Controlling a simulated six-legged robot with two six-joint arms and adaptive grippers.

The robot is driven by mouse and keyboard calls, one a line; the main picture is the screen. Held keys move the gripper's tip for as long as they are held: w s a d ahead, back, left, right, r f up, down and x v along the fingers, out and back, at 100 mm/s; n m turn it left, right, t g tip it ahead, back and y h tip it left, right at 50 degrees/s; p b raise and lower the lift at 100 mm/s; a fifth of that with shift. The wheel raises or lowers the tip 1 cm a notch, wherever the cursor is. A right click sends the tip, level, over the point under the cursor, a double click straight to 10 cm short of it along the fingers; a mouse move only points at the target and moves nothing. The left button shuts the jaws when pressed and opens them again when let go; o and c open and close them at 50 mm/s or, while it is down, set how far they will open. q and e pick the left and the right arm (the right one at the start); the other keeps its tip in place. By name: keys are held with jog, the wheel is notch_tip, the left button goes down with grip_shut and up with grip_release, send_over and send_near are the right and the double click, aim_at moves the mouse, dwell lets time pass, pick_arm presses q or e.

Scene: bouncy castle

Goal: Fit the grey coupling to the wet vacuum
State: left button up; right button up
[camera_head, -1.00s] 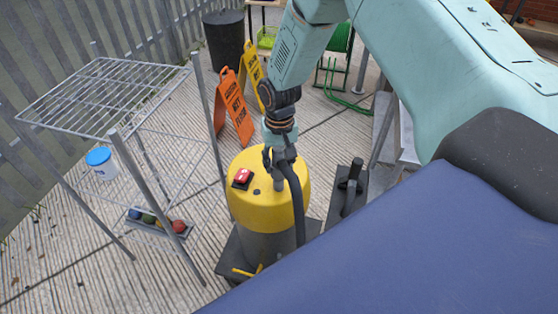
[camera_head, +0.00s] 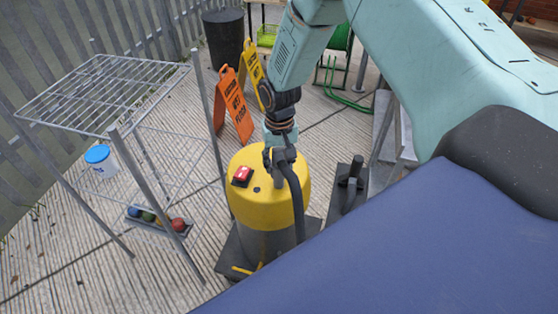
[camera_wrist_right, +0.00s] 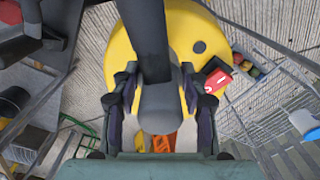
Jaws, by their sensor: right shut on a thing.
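The wet vacuum (camera_head: 262,203) stands upright, with a yellow domed lid and a grey lower body. A red switch (camera_head: 242,175) sits on its lid, and the lid also fills the top of the right wrist view (camera_wrist_right: 190,45). My right gripper (camera_head: 281,160) is directly over the lid, shut on the grey coupling (camera_head: 279,180). In the right wrist view the coupling (camera_wrist_right: 160,108) sits between the two fingers. A dark hose (camera_head: 297,205) bends from the coupling down the vacuum's right side. The coupling's lower end meets the lid in the head view; I cannot tell whether it is seated. My left gripper is out of view.
A metal rack (camera_head: 105,95) stands close on the left, with a tray of coloured balls (camera_head: 155,222) low down. Orange (camera_head: 233,105) and yellow (camera_head: 252,65) signs stand behind the vacuum. A dark stand (camera_head: 348,188) is close on its right.

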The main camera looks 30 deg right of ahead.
aim_at(279, 174)
jog(key=shift+f, duration=0.3)
dwell(0.4)
dwell(0.7)
jog(key=shift+f, duration=0.5)
dwell(0.5)
dwell(0.8)
jog(key=shift+f+b, duration=1.05)
jog(key=shift+f, duration=0.65)
dwell(1.3)
jog(key=o, duration=1.1)
jog(key=shift+o, duration=0.2)
jog(key=shift+r, duration=0.1)
